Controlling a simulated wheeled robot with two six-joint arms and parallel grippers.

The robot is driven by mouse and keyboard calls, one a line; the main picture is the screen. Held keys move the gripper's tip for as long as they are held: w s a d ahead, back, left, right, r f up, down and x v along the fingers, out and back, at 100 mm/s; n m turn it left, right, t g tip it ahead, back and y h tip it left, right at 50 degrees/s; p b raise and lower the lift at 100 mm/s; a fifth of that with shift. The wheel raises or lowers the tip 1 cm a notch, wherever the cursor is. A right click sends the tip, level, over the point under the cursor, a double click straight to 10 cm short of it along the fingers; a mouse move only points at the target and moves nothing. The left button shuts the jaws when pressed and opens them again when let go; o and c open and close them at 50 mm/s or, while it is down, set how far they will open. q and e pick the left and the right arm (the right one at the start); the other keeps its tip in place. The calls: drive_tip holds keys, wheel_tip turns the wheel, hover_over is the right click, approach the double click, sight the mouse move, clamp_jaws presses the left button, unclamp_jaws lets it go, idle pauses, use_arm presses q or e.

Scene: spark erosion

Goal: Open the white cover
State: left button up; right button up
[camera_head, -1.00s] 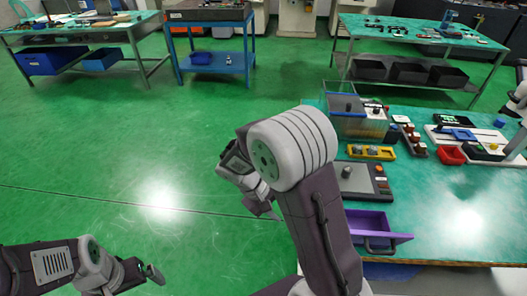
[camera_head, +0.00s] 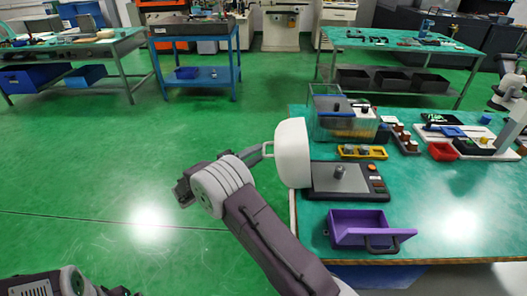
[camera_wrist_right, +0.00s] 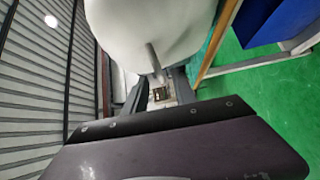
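The white cover (camera_head: 293,152) stands up at the left end of a dark device base (camera_head: 350,194) on the right table. The plate and knob beside it are exposed. My right gripper (camera_head: 250,156) reaches the cover's left side; my wrist partly hides it. In the right wrist view, the white cover (camera_wrist_right: 150,25) fills the top middle. A thin grey bar (camera_wrist_right: 155,58) projects from it towards my right gripper (camera_wrist_right: 160,88). The fingers are apart around the bar's end; contact is unclear. My left gripper (camera_head: 118,291) is cut off at the bottom edge.
A purple open tray (camera_head: 348,222) sits at the table's front edge. The green floor left of the table is free.

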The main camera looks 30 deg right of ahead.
sight(264, 150)
drive_tip(key=x, duration=0.4)
drive_tip(key=shift+s, duration=0.1)
clamp_jaws()
idle(1.3)
